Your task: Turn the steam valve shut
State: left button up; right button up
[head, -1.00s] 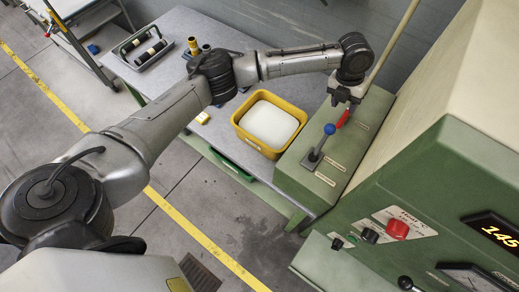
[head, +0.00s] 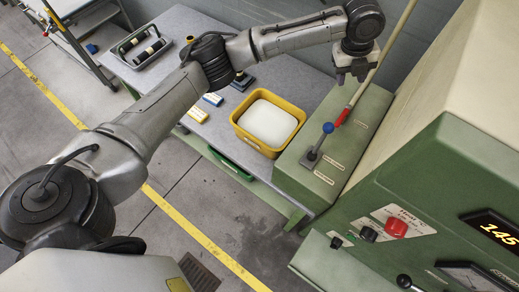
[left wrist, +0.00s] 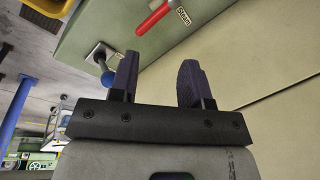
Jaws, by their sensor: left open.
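The steam valve's red handle (head: 343,117) shows at the lower end of the pale pipe, above the green housing. In the left wrist view the red handle (left wrist: 154,17) lies at the top, slanting, beside a label (left wrist: 183,16) reading "Steam". My left gripper (head: 351,79) hangs above and behind the handle in the head view, clear of it. In the left wrist view its two dark fingers (left wrist: 158,77) are apart with nothing between them. The handle lies beyond the fingertips. My right gripper is in neither view.
A blue-knobbed lever (head: 328,128) stands on the green housing (head: 325,170) close to the red handle. The pale pipe (head: 392,48) rises beside my gripper. A yellow bin (head: 242,133) with white contents stands on the grey table. The large green machine (head: 440,170) bounds the right.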

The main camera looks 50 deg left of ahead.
pick_arm(q)
jog(key=d+r+n+t+y, duration=0.1)
jog(key=d+r+n+t, duration=0.4)
jog(key=r+n+t, duration=0.45)
jog(key=s+d+r+n+t+h, duration=0.1)
jog(key=s+d+r+n+t, duration=0.1)
jog(key=s+n, duration=0.45)
jog(key=s+a+f+n+g, duration=0.3)
jog(key=s+f, duration=0.9)
jog(key=f, duration=0.3)
jog(key=s+a+f+n+g+y+b, duration=0.1)
jog(key=s+a+f+n+g, duration=0.2)
jog(key=s+f, duration=0.9)
notch_tip(320, 180, down, 4)
jog(key=shift+a+r+n, duration=0.1)
jog(key=shift+a+n, duration=0.3)
jog(key=shift+a, duration=0.05)
jog(key=shift+s, duration=0.1)
